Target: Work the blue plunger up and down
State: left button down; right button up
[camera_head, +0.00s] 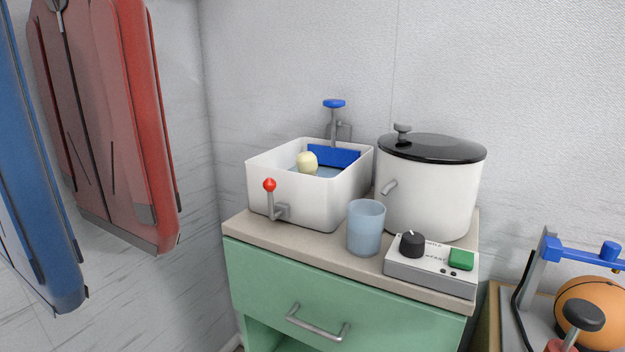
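The blue plunger (334,104) has a round blue knob on a thin grey rod. It stands upright at the back right of the white washtub basin (310,205). A blue panel (333,156) lies below it inside the basin's back wall; I cannot tell whether it joins the rod. A pale yellow ball-like object (307,162) sits in the blue water. A red-knobbed lever (270,190) is on the basin's front. Neither of my grippers is in view.
A white pot with a black lid (430,190), a bluish cup (366,228) and a control box (430,268) crowd the green cabinet's top. An orange ball (590,308) and blue-handled device (580,253) stand at lower right.

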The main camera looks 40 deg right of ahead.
aim_at(332, 155)
jog(key=z, duration=1.5)
jog(key=u, duration=0.4)
